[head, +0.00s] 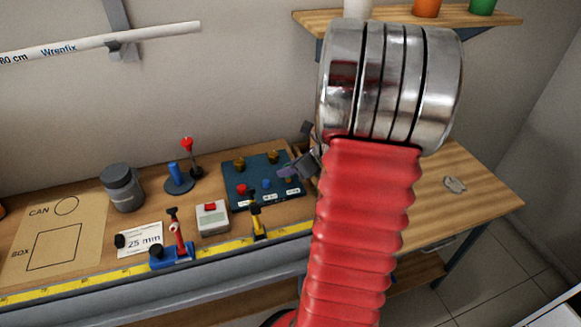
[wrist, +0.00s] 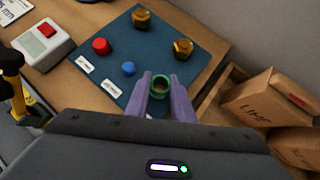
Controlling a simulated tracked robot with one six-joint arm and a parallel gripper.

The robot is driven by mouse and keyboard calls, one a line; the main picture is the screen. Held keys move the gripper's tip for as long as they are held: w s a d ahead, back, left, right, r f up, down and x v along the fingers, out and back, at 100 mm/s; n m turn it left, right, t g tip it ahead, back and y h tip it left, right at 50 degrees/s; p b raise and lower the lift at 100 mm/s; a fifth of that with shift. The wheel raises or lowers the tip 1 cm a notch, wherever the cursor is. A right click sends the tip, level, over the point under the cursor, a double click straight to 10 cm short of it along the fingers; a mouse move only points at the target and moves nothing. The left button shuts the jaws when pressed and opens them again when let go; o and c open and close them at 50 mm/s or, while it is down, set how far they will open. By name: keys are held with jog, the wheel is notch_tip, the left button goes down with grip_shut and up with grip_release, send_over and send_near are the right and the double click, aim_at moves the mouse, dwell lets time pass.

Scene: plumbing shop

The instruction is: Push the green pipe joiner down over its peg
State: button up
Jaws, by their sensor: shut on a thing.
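The green pipe joiner (wrist: 160,92) shows in the wrist view as an open ring seen from above. My gripper (wrist: 160,82) is shut on it, with one purple finger on each side. The joiner is over the right edge part of the dark teal board (wrist: 118,42). Its peg cannot be made out; the inside of the ring is dark, so I cannot tell whether it is around a peg or above one. In the head view my gripper (head: 288,171) is at the board's right side, partly hidden behind my red arm, and the joiner is not discernible there.
On the board are a red round piece (wrist: 101,46), a blue one (wrist: 128,68) and two brass fittings (wrist: 141,18). A grey box with a red button (wrist: 45,38) stands left of the board. Cardboard boxes (wrist: 262,98) lie at the right in the wrist view.

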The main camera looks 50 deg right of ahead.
jog(key=shift+f, duration=0.75)
jog(key=o, duration=1.1)
jog(key=v, duration=1.3)
jog(key=shift+s+r, duration=0.25)
jog(key=shift+s, duration=0.05)
